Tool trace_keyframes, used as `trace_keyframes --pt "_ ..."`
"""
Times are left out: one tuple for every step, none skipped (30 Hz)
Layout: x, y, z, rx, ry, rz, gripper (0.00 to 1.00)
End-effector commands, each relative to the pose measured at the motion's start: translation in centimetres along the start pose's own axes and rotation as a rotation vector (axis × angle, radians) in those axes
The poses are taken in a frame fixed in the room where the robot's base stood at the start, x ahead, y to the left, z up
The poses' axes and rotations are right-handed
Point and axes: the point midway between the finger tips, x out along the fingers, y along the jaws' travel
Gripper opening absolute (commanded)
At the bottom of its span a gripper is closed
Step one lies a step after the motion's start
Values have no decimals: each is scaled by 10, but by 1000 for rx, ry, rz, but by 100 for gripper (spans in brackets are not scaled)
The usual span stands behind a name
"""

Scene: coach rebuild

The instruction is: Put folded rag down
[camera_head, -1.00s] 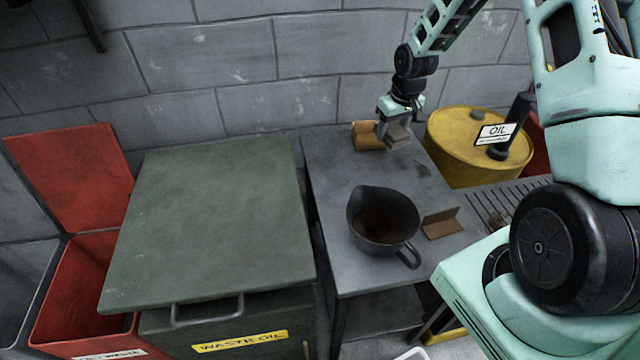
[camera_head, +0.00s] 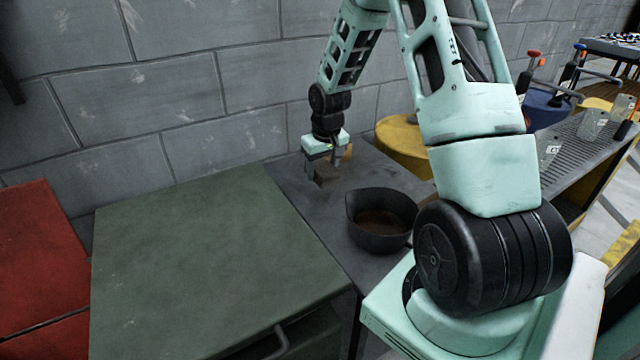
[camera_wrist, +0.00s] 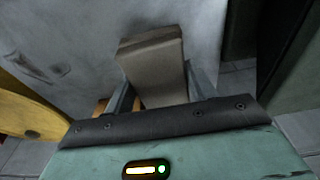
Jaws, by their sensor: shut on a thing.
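The folded rag (camera_head: 326,174) is a grey-brown, thick folded strip. My gripper (camera_head: 325,164) is shut on it at the far end of the grey metal table (camera_head: 366,271), close to the block wall. In the wrist view the rag (camera_wrist: 152,65) sticks out from between the two fingers, with the table surface (camera_wrist: 62,45) behind it. I cannot tell whether the rag touches the table or is held just above it.
A dark pan (camera_head: 381,222) with brown liquid stands nearer on the table. An orange-brown object (camera_head: 347,153) is partly hidden behind my gripper. A green cabinet (camera_head: 200,255) adjoins on the left, a yellow drum (camera_head: 402,145) on the right. Bare table lies between rag and pan.

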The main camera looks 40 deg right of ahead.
Motion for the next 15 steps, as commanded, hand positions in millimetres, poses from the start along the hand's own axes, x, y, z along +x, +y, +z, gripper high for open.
trace_keyframes --pt "4 0 0 0 0 0 34" --pt "5 0 0 0 1 0 34" --pt "8 0 1 0 1 0 34" --pt "11 0 2 0 0 0 34" --pt "14 0 2 0 -1 0 34" --pt "19 0 3 0 -2 0 34" --pt "24 0 4 0 -1 0 34" --pt "28 0 5 0 -2 0 34" --pt "34 0 5 0 -2 0 34" --pt "38 0 6 -1 -1 0 34" --pt "40 0 6 -1 0 0 34" --pt "42 0 6 -1 0 0 34" --pt "42 0 6 -1 1 0 34" --pt "42 0 6 -1 2 1 34" --pt "42 0 6 0 2 1 34"
